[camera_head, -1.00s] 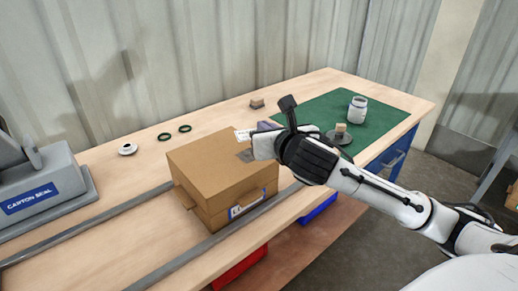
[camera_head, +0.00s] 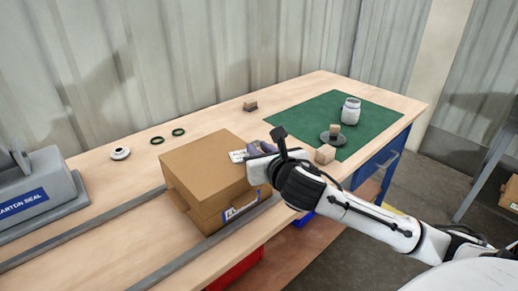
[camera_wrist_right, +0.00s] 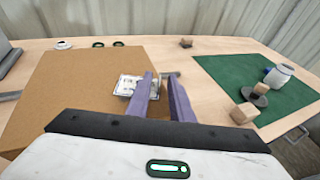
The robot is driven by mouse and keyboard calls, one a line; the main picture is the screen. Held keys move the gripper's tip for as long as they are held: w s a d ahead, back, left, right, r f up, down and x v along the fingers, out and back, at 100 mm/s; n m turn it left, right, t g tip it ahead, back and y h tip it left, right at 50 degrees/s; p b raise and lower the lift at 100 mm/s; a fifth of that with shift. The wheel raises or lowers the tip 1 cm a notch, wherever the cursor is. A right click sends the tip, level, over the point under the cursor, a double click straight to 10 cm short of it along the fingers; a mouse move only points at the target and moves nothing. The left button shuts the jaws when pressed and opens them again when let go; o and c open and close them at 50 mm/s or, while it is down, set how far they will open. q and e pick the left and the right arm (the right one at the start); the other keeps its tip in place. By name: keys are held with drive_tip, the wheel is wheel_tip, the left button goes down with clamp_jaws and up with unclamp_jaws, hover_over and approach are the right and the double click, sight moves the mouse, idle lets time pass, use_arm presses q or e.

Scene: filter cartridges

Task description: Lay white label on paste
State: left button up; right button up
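The white label (camera_head: 238,156) with dark print lies on the top of the cardboard box (camera_head: 200,163), near its right edge. It also shows in the wrist view (camera_wrist_right: 127,85), partly behind a finger. The grey paste patch is mostly hidden; I cannot tell how exactly the label covers it. My right gripper (camera_head: 262,148) is at the box's right edge, beside the label. In the wrist view its two purple fingers (camera_wrist_right: 161,76) stand apart with nothing between them. My left gripper is not in view.
A green mat (camera_head: 300,118) at the right holds a white jar (camera_head: 350,111) and a dark disc with a wooden block on it. Another wooden block (camera_head: 325,154) sits near the table's front edge. Green rings (camera_head: 157,140) and a carton sealer (camera_head: 40,185) are to the left.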

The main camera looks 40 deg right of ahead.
drive_tip(key=shift+r, duration=0.1)
drive_tip(key=shift+s+r, duration=0.1)
drive_tip(key=shift+s, duration=0.05)
drive_tip(key=p+v, duration=0.4)
drive_tip(key=v, duration=0.7)
drive_tip(key=shift+s, duration=0.3)
drive_tip(key=shift+a, duration=0.15)
